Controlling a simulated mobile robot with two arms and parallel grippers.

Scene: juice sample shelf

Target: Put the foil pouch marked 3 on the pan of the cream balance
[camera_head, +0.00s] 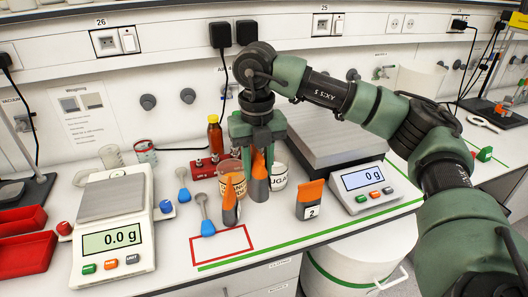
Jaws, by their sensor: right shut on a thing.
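My right gripper (259,152) comes down from above, shut on a grey foil pouch (259,186) with an orange top. No number shows on this pouch from here, and I cannot tell whether it is clear of the bench. A second grey and orange pouch (230,205) stands just left of it, its number not readable. A third pouch (310,202), marked 2, stands to the right. The cream balance (137,228) is at the left, reading 0.0 g, with an empty square pan (113,194). My left gripper is not in view.
A larger balance (363,184) reading 0 g stands at the right. Blue-ended scoops (208,227), a beaker (231,177) and a sugar jar (280,178) crowd the middle. A red-outlined rectangle (222,245) at the front is mostly clear. Red trays (25,253) lie far left.

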